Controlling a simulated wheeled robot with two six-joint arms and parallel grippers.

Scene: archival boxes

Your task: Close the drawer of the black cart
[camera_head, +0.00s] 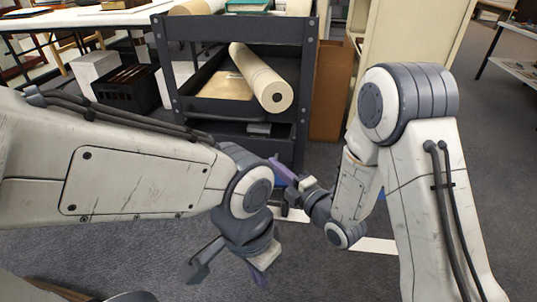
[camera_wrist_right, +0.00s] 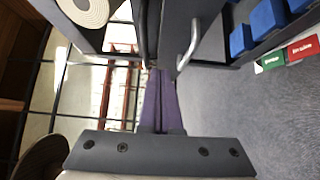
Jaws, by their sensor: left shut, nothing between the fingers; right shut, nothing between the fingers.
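The black cart (camera_head: 310,75) stands upright in the upper middle of the head view. Its drawer shows in the right wrist view as a dark front (camera_wrist_right: 174,25) with a silver bar handle (camera_wrist_right: 190,45). I cannot tell how far the drawer stands out. My right gripper (camera_head: 279,166) is in front of the cart's lower part; its purple fingers (camera_wrist_right: 159,85) are together and empty, their tips close to the drawer front and beside the handle. Contact is unclear. My left gripper (camera_head: 260,279) hangs low over the floor, shut and away from the cart, partly hidden by its own wrist.
A paper roll (camera_head: 262,78) and a tan folder (camera_head: 226,86) lie on the cart's shelf. Blue objects (camera_wrist_right: 268,16), a green box (camera_wrist_right: 270,62) and a red box (camera_wrist_right: 302,49) show low at the cart. A brown box (camera_head: 332,85) stands right; a black crate (camera_head: 128,90) stands left.

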